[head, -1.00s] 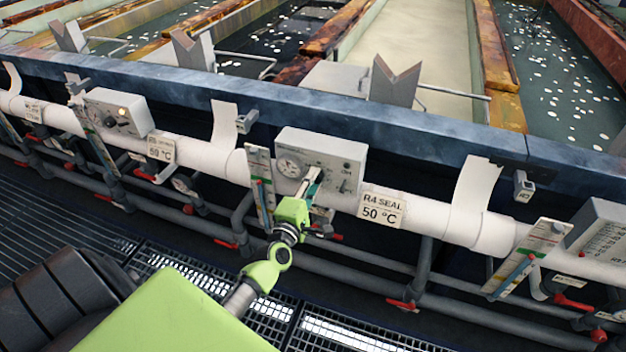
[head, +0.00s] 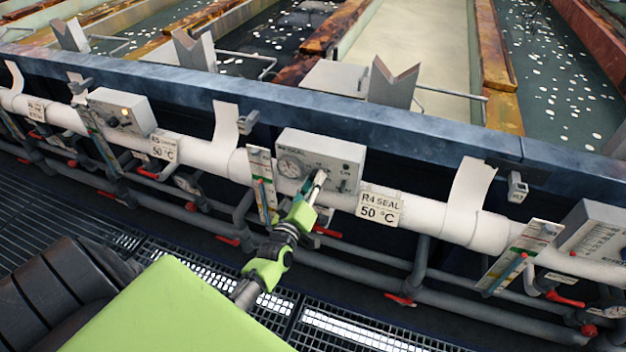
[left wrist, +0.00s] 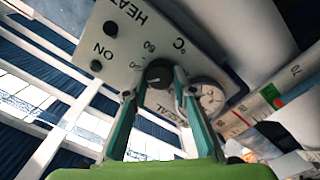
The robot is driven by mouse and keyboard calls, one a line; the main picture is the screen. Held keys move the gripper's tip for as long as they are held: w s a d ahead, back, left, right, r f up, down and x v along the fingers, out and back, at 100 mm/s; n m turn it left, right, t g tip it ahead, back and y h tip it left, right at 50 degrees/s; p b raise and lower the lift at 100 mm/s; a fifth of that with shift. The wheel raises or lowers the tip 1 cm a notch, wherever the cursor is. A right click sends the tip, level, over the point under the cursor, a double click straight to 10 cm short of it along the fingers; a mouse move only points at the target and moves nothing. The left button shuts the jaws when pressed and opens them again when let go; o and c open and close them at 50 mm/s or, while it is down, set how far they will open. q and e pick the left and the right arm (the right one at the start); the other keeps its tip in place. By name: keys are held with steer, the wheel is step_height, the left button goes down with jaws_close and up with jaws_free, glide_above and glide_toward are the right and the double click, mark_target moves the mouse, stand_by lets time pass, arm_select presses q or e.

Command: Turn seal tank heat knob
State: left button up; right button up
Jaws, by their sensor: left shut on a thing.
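The seal tank heat control box (head: 335,152) is a grey box on the white pipe, left of the "R4 SEAL 50 °C" label (head: 380,208). In the left wrist view its panel (left wrist: 128,50) shows "HEAT", "ON", a temperature scale and a round dial gauge (left wrist: 209,97). The black heat knob (left wrist: 159,75) sits between the two fingertips of my left gripper (left wrist: 158,88), which is shut on it. In the head view my left gripper (head: 318,184) reaches the front of the box and hides the knob. My right gripper is in neither view.
A gauge strip (head: 262,180) stands just left of the box. Another control box (head: 120,110) is further left, and one more (head: 596,232) at the right edge. Grey pipes with red valve handles (head: 400,299) run below. Tanks lie behind the blue rim (head: 440,132).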

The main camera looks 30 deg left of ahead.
arm_select(q)
steer(key=shift+m+p, duration=0.4)
steer(key=shift+m, duration=1.5)
steer(key=o, duration=1.1)
steer(key=v, duration=1.2)
steer(key=shift+f, duration=0.15)
